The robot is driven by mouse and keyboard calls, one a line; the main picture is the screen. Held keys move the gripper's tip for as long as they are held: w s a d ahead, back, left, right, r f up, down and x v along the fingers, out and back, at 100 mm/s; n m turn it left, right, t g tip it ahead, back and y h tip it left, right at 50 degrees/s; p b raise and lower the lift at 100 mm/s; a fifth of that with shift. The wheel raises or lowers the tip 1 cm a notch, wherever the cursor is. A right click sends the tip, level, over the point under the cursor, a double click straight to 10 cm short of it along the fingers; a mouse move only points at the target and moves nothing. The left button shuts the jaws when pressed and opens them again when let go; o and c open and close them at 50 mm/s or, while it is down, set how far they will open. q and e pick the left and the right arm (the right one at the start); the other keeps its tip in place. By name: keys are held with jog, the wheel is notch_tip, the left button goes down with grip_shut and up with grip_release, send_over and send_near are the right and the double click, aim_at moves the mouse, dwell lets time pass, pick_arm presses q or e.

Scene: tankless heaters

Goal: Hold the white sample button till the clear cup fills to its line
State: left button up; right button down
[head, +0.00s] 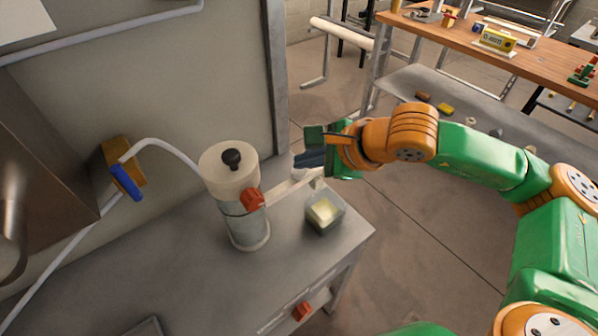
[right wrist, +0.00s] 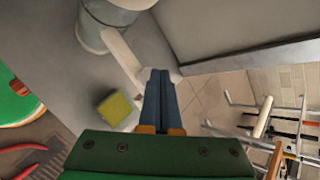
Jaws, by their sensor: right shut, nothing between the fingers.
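The clear cup (head: 325,212) stands on the grey bench, right of the cylindrical unit (head: 234,195), with pale yellow contents. It shows in the right wrist view as a yellow square (right wrist: 117,108). I cannot make out its line. A white arm (head: 284,190) runs from the unit toward my right gripper (head: 297,160); it also shows in the right wrist view (right wrist: 122,58). My right gripper is shut and empty, its blue fingertips (right wrist: 159,74) at the arm's far end. The white sample button is not clearly distinguishable there, and I cannot tell whether the fingertips touch it. My left gripper is out of view.
A red knob (head: 252,198) sits on the unit's side. A white hose with a blue lever valve (head: 126,182) runs along the left wall. The bench ends just right of the cup. A wooden table (head: 480,45) with several objects stands at the back right.

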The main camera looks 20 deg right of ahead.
aim_at(305, 173)
jog(key=shift+f+b, duration=0.55)
jog(key=shift+b, duration=0.2)
dwell(0.8)
jog(key=shift+r, duration=0.1)
dwell(1.5)
jog(key=shift+r+p, duration=0.55)
jog(key=shift+r, duration=0.35)
jog(key=shift+r, duration=0.1)
jog(key=shift+r+p, duration=1.7)
jog(key=shift+r, duration=0.8)
jog(key=shift+f, duration=0.1)
